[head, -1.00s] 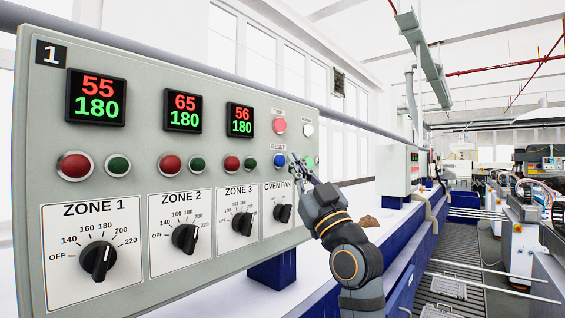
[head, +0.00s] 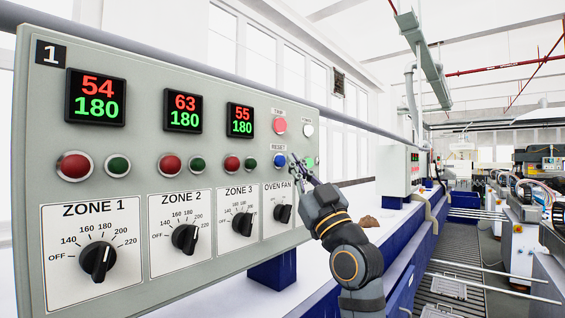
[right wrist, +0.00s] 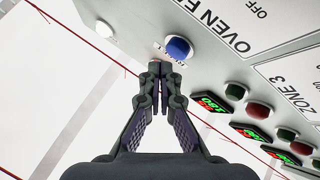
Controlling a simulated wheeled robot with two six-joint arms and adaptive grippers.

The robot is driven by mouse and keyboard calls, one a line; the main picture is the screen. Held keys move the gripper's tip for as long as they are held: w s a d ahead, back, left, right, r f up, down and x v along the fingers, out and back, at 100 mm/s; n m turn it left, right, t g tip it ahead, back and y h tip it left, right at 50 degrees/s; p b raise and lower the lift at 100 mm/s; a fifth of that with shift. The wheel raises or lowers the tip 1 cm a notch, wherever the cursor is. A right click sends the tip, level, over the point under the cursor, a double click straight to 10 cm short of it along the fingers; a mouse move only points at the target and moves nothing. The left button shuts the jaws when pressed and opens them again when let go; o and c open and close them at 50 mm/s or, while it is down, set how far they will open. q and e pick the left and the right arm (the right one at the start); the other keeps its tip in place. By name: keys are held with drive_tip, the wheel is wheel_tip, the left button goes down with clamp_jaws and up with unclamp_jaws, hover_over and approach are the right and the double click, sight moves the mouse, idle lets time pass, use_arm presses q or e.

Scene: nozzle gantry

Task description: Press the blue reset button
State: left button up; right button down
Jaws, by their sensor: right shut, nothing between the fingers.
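The blue reset button (head: 279,160) sits under the word RESET near the right end of the grey control panel (head: 140,150). In the right wrist view the blue button (right wrist: 178,48) is just beyond the fingertips, slightly to their right. My right gripper (head: 294,162) is shut and empty, with its fingertips just right of the button in the head view. In the right wrist view the gripper (right wrist: 160,68) points toward the panel face. I cannot tell whether the tips touch the panel. My left gripper is not in view.
A red button (head: 280,125) is above the blue one, with a white button (head: 308,130) and a green light (head: 309,162) to the right. The oven fan knob (head: 283,213) is below. Red and green zone buttons lie to the left. A blue-sided conveyor (head: 425,245) runs behind.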

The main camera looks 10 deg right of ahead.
drive_tip(key=shift+w+a, duration=0.3)
drive_tip(key=shift+w, duration=0.05)
drive_tip(key=shift+w+a+b, duration=0.25)
drive_tip(key=shift+w+b, duration=0.1)
drive_tip(key=shift+b, duration=0.1)
idle(0.9)
drive_tip(key=shift+s, duration=0.1)
drive_tip(key=shift+s+d, duration=0.55)
drive_tip(key=shift+s, duration=0.1)
